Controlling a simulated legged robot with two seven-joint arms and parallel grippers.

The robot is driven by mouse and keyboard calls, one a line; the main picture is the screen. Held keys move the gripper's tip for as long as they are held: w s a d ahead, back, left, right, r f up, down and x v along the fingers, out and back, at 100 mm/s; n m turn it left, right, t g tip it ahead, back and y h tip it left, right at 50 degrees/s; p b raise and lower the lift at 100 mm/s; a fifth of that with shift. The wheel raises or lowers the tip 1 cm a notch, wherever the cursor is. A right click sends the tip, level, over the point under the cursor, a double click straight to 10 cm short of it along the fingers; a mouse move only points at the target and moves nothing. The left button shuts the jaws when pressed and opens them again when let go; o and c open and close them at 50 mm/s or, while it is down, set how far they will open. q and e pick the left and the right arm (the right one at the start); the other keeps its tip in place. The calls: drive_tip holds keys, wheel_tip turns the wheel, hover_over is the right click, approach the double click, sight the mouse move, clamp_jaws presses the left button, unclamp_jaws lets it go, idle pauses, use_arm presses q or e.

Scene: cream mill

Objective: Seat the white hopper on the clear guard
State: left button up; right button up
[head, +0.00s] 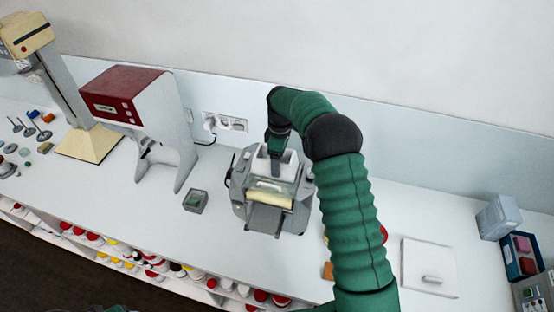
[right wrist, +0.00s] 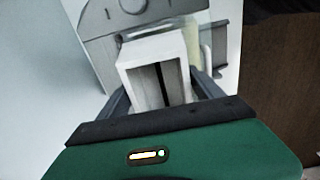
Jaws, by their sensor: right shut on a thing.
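My right gripper (head: 277,158) comes down from above and is shut on the white hopper (head: 262,167), at the top of the grey mill (head: 239,190). In the right wrist view the white hopper (right wrist: 152,52) is an open box with a dark slot inside, between the two fingers of the gripper (right wrist: 160,88). A pale see-through panel, which looks like the clear guard (right wrist: 203,40), shows beside and behind the hopper. I cannot tell whether the hopper touches the guard. My left gripper is not in view.
A red and white machine (head: 130,95) and a balance-like stand (head: 88,143) are on the left. A small grey-green box (head: 195,201) is left of the mill. A white board (head: 429,265) lies to the right. Shelves with jars run below the counter front.

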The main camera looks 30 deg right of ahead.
drive_tip(key=shift+d+f, duration=0.15)
drive_tip(key=shift+d, duration=0.5)
drive_tip(key=shift+a, duration=0.4)
drive_tip(key=shift+a+r, duration=0.3)
drive_tip(key=shift+a, duration=0.4)
drive_tip(key=shift+s+d+f, duration=0.1)
drive_tip(key=shift+d+f, duration=0.1)
drive_tip(key=shift+d, duration=0.35)
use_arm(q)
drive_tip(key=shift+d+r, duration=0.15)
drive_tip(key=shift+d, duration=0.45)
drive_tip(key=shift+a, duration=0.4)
use_arm(e)
drive_tip(key=shift+a+f, duration=0.15)
drive_tip(key=shift+f, duration=0.2)
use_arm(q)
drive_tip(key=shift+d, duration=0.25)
use_arm(e)
drive_tip(key=shift+d+f, duration=0.1)
drive_tip(key=shift+d, duration=0.15)
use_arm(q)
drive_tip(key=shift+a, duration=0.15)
use_arm(e)
drive_tip(key=shift+a+f, duration=0.1)
